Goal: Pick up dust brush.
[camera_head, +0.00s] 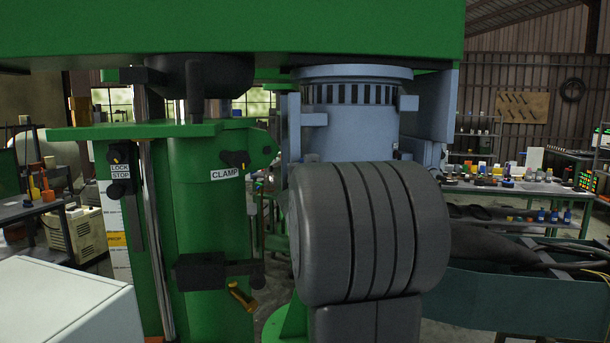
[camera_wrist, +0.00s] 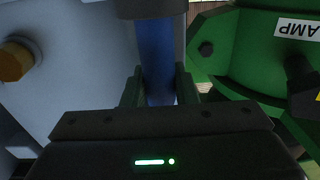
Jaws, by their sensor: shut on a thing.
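In the wrist view, my gripper (camera_wrist: 158,84) has its two dark fingers closed on either side of a blue, rod-like handle. This appears to be the dust brush (camera_wrist: 157,50); its handle runs up the picture into a wider dark part at the top edge. Bristles are not clearly seen. In the head view, neither the gripper nor the brush shows; my dark grey arm links block the middle of the picture.
The green disperser column (camera_head: 205,230), with a clamp lever (camera_head: 218,270), stands close on the left. A grey-blue motor housing (camera_head: 350,120) is behind my arm. In the wrist view, a pale surface with a brass bolt (camera_wrist: 14,60) lies left of the handle and green metal (camera_wrist: 235,50) right.

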